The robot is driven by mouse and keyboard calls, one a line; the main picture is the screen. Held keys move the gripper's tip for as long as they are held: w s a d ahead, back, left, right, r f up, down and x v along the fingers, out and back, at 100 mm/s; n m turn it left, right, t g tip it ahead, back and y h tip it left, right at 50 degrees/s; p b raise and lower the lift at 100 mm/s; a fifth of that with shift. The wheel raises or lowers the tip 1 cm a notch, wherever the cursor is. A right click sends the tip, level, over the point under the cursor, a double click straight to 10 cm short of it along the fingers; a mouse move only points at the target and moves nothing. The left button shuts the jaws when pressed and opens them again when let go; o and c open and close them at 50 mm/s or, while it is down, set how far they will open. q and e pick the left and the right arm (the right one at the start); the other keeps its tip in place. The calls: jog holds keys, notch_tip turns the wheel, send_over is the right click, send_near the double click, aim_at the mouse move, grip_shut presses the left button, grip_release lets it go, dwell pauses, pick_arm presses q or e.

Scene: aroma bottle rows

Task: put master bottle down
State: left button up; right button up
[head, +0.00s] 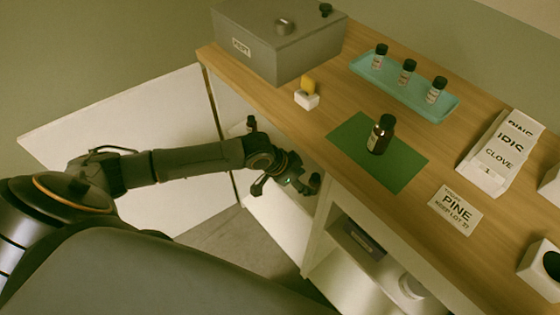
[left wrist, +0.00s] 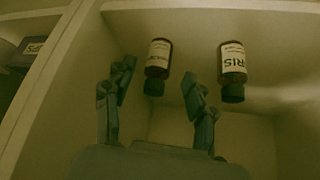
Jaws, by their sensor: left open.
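My left gripper (head: 287,183) reaches into the open cabinet below the counter. In the left wrist view its open fingers (left wrist: 158,85) are spread on either side of a brown bottle (left wrist: 158,62) with a black cap and pale label. I cannot tell whether they touch it. That bottle appears upside down in this view, and its label is too blurred to read. A second brown bottle (left wrist: 232,68), labelled IRIS, is beside it, outside the fingers. Another brown bottle (head: 380,136) stands upright on a green mat (head: 405,174) on the counter. My right gripper is not in view.
A wooden counter (head: 330,95) carries a grey box (head: 285,45), a teal tray (head: 395,88) with three small bottles, a PINE card (head: 456,209) and a card holder (head: 487,177). An open white cabinet door (head: 120,110) is beside my left arm. The cabinet walls closely surround the gripper.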

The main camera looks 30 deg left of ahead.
pick_arm(q)
jog(key=s+a, duration=0.5)
jog(key=s, duration=0.1)
jog(key=shift+s+a, duration=0.25)
jog(key=shift+a, duration=0.15)
jog(key=shift+d, duration=0.1)
